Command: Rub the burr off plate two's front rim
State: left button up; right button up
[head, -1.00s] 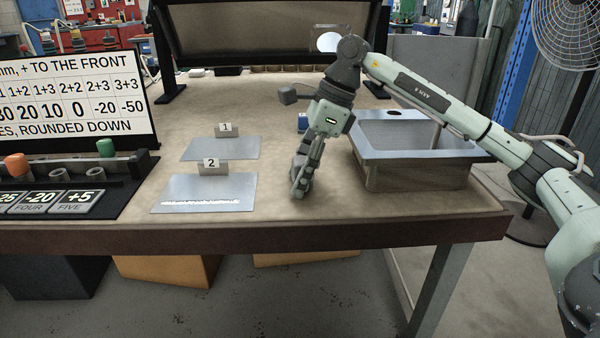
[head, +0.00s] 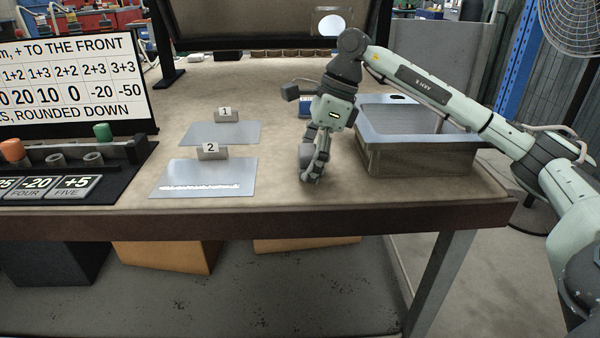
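Plate two (head: 215,170) is a flat grey metal sheet on the table, with a tag numbered 2 (head: 212,150) at its back edge. A rough white strip, the burr (head: 200,187), runs along its front rim. My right gripper (head: 312,180) points down at the table to the right of plate two, apart from it. A dark grey rounded shape shows at its fingers; I cannot tell whether this is a held thing or part of the fingers. My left gripper is out of view.
Plate one (head: 208,132) lies behind plate two. A blue block (head: 305,107) sits behind the gripper. A sign board (head: 75,85) and a panel with pegs (head: 125,165) stand at left. Bare table lies between plate two and the gripper.

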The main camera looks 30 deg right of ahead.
jog(key=v, duration=1.1)
jog(key=shift+a, duration=0.25)
jog(key=shift+w, duration=0.1)
